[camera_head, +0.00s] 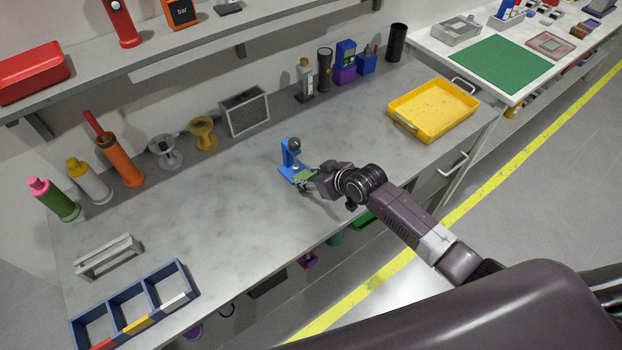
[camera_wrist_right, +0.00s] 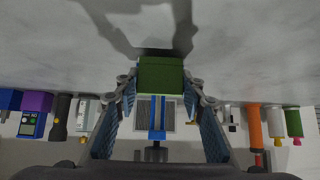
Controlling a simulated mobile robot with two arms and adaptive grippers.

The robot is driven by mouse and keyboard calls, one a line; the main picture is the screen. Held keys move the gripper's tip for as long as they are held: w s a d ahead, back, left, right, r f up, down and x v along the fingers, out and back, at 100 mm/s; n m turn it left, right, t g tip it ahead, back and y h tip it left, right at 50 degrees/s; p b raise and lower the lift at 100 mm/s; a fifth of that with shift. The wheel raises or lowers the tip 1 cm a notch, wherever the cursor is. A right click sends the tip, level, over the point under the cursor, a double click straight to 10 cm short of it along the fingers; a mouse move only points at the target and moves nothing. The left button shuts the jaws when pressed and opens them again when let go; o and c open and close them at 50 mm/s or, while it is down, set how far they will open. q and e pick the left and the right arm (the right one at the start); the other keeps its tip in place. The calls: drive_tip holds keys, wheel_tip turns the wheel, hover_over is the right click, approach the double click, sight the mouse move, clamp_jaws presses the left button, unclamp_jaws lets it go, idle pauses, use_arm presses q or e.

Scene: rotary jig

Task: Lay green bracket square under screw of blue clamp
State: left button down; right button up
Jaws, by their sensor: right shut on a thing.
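The blue clamp (camera_head: 291,158) stands upright on the grey workbench, with a dark screw knob (camera_head: 295,145) at its top. My right gripper (camera_head: 308,182) is at the clamp's near right side. It is shut on the green bracket (camera_head: 305,175), which is mostly hidden by the gripper in the head view. In the right wrist view the bracket (camera_wrist_right: 160,75) sits between the fingers of the right gripper (camera_wrist_right: 160,88), and the blue clamp (camera_wrist_right: 157,115) is right behind it. I cannot tell whether the bracket touches the clamp or lies under the screw. My left gripper is not in view.
A yellow tray (camera_head: 390,112) is at the right of the workbench (camera_head: 220,215). A blue divided box (camera_head: 148,283) and a grey rack (camera_head: 108,258) are at the left. Bottles, spools and a mesh box (camera_head: 245,112) line the back. The bench around the clamp is clear.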

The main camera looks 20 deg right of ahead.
sight(303, 176)
drive_tip(key=shift+w+a+b, duration=0.35)
drive_tip(key=shift+w, duration=0.4)
drive_tip(key=shift+w+a+b, duration=0.3)
drive_tip(key=shift+w, duration=0.4)
drive_tip(key=o, duration=1.4)
drive_tip(key=shift+c, duration=0.2)
drive_tip(key=shift+s, duration=0.1)
drive_tip(key=v, duration=1.2)
drive_tip(key=shift+r, duration=0.1)
